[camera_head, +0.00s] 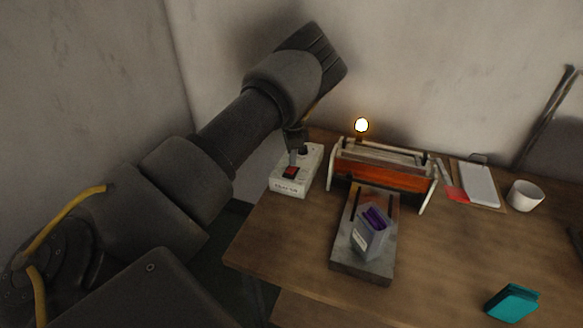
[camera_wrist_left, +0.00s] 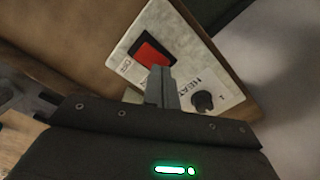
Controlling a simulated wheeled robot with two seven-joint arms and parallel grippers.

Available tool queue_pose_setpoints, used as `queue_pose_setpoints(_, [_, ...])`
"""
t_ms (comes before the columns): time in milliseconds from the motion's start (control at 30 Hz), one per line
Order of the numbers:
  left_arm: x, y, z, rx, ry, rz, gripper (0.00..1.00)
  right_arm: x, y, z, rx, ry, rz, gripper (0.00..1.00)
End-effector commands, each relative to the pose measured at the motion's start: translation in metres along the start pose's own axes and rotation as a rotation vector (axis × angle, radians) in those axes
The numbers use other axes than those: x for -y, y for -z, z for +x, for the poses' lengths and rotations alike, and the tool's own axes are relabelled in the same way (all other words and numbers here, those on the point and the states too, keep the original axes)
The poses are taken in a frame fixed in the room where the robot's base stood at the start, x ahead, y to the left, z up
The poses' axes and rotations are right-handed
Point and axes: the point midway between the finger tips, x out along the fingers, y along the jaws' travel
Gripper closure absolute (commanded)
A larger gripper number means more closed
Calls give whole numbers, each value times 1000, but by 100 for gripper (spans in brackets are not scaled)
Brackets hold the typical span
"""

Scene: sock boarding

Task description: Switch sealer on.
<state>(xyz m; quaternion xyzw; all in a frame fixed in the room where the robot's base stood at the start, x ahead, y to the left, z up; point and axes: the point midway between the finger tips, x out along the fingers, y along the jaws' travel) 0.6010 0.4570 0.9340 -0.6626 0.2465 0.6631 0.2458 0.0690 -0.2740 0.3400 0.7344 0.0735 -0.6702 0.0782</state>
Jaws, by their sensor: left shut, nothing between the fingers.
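The sealer (camera_head: 383,178) stands at the back of the table, with a glowing orange front and a lit lamp (camera_head: 362,125) above it. Its white control box (camera_head: 283,184) stands to its left at the table's edge, with a red rocker switch (camera_head: 290,172) and a dark knob. In the left wrist view the red switch (camera_wrist_left: 153,51) and the knob (camera_wrist_left: 204,101) both show. My left gripper (camera_head: 295,155) is shut and empty, its fingertips (camera_wrist_left: 161,70) pointing down right by the switch; I cannot tell whether they touch it. My right gripper is not in view.
A grey block (camera_head: 361,270) in front of the sealer bears a clear bag (camera_head: 369,241) with something purple inside. A white cup (camera_head: 525,194), a white pad (camera_head: 478,185) and a teal object (camera_head: 512,302) are to the right. The front middle of the wooden table (camera_head: 440,265) is clear.

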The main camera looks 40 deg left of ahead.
Motion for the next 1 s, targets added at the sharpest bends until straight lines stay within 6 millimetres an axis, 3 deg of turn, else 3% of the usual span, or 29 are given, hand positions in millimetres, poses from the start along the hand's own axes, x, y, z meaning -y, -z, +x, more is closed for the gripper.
queue_pose_setpoints(600, [0, 0, -57, 0, 1, 1, 100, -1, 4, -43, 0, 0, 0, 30])
queue_pose_setpoints(1000, [0, 0, -58, 0, 0, 1, 100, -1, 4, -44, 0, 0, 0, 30])
